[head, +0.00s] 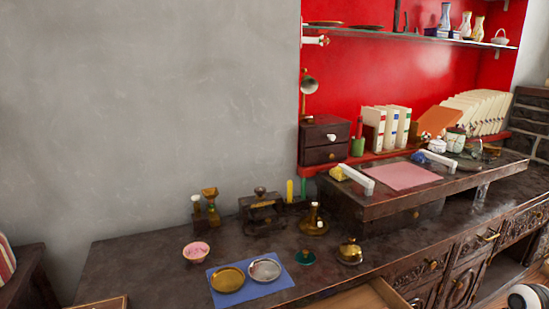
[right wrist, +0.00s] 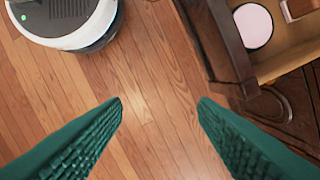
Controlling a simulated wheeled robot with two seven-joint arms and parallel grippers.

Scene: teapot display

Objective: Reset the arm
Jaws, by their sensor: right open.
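My right gripper (right wrist: 160,102) shows in the right wrist view. Its two green ridged fingers are spread wide apart with nothing between them. It hangs over bare wooden floor, to the left of a dark carved cabinet and its open drawer. In the head view neither gripper can be made out. My left gripper is not in view.
A drawer (head: 370,296) stands open at the front of the dark counter (head: 140,262); it also shows in the right wrist view (right wrist: 282,64), with a pale round thing (right wrist: 254,25) inside. A blue mat (head: 240,297) bears two metal plates. A brass pot (head: 349,252) stands nearby.

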